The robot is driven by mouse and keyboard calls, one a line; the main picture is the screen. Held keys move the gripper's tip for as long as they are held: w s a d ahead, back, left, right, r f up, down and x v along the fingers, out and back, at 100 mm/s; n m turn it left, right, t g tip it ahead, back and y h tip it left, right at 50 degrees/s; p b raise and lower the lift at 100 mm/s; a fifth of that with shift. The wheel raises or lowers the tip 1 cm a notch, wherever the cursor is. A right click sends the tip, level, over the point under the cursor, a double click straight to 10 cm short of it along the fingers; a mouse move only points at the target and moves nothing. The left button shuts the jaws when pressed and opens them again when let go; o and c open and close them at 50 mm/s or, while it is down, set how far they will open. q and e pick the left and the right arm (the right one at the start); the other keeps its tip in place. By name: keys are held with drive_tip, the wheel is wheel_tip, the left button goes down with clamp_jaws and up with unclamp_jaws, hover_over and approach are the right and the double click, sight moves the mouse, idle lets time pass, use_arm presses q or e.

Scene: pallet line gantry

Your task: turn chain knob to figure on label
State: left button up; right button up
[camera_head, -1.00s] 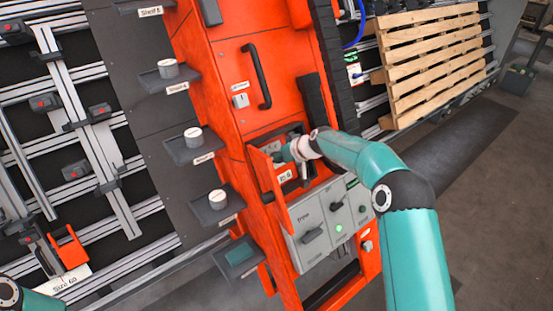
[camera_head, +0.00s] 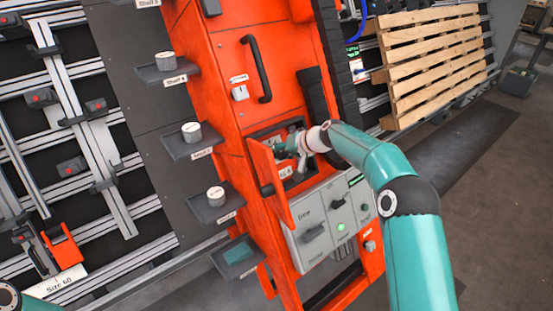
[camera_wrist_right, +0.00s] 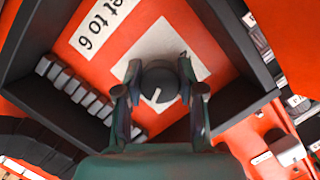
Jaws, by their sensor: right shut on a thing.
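The chain knob (camera_wrist_right: 158,78) is dark and round with a white pointer line. In the right wrist view the line points toward the picture's lower edge. My right gripper (camera_wrist_right: 159,88) is shut on the knob, one finger on each side. A pale plate (camera_wrist_right: 150,45) lies behind the knob; no figures on it are legible. A white label (camera_wrist_right: 107,22) above left reads "...et to 6", its start cut off. In the head view my right gripper (camera_head: 290,147) reaches into a recess of the orange cabinet (camera_head: 226,60), and the knob is hidden. My left gripper is not in view.
An open orange flap (camera_head: 268,182) stands at the left of the recess. Below is a grey control panel (camera_head: 307,253) with switches and a lit green lamp (camera_head: 340,226). Small shelves with cylinders (camera_head: 191,130) are on the left. A wooden pallet (camera_head: 430,60) stands at the right.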

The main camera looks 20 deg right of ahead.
drive_tip(key=shift+d+f+m+y+b, duration=0.1)
drive_tip(key=shift+m+y+b, duration=0.35)
drive_tip(key=shift+m, duration=0.65)
drive_tip(key=o, duration=1.1)
drive_tip(key=shift+t, duration=0.3)
drive_tip(key=shift+o, duration=0.2)
drive_tip(key=v, duration=1.2)
drive_tip(key=shift+w, duration=0.1)
